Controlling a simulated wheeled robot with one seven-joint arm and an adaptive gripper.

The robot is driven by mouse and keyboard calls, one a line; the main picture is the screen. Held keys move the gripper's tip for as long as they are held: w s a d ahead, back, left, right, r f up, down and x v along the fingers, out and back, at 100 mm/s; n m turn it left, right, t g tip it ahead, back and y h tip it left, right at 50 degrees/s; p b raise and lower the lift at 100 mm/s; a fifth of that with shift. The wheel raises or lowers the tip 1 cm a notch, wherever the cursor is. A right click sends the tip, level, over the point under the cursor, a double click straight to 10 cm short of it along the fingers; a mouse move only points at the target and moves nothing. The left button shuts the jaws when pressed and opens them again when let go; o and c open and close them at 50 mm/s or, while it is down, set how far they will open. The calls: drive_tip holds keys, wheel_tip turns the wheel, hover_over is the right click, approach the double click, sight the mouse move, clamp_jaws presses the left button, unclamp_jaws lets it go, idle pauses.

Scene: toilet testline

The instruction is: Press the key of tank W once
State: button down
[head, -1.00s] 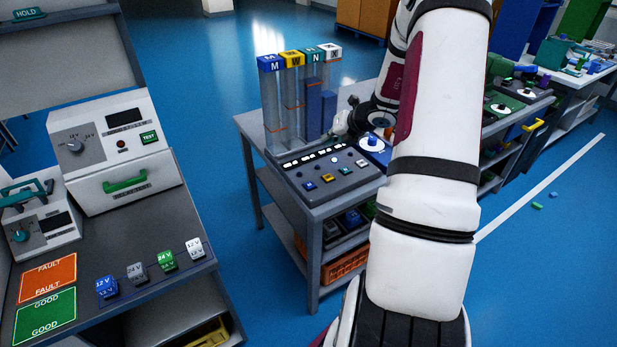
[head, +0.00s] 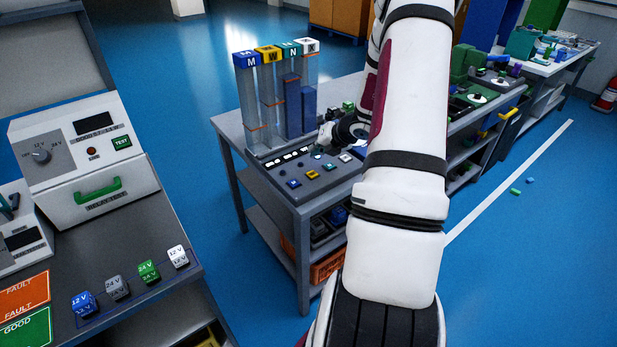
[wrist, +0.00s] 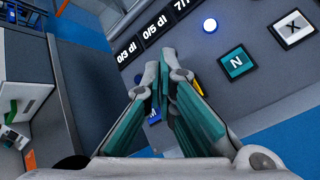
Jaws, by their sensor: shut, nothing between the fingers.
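Tank W (head: 268,85) is a clear column with a yellow W cap, second from the left in a row on the grey table; no blue fill shows in it. Its yellow key (head: 312,174) is on the sloping panel (head: 318,190), between the blue M key (head: 293,183) and the teal N key (head: 329,166). My gripper (head: 322,150) is over the upper part of the panel. In the wrist view my gripper (wrist: 160,62) is shut and empty. Its right finger hides most of the yellow key (wrist: 198,86). I cannot tell whether the tips touch the panel.
Tanks M (head: 246,60), N (head: 290,50) and X (head: 309,46) stand beside W; N and X show blue fill. The white X key (wrist: 294,29) and a white round button (wrist: 210,25) are close by. A test bench (head: 150,225) stands at left, with blue floor between.

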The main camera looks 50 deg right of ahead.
sight(315, 173)
drive_tip(key=shift+f+b, duration=1.75)
drive_tip(key=shift+f, duration=0.85)
drive_tip(key=shift+f, duration=0.15)
drive_tip(key=shift+f+b, duration=0.25)
drive_tip(key=shift+b, duration=0.2)
drive_tip(key=shift+f+b, duration=0.35)
drive_tip(key=shift+f, duration=0.05)
drive_tip(key=shift+r, duration=0.1)
drive_tip(key=shift+r+p, duration=0.6)
drive_tip(key=shift+r, duration=0.15)
drive_tip(key=shift+r+p, duration=1.95)
drive_tip(key=shift+r, duration=0.6)
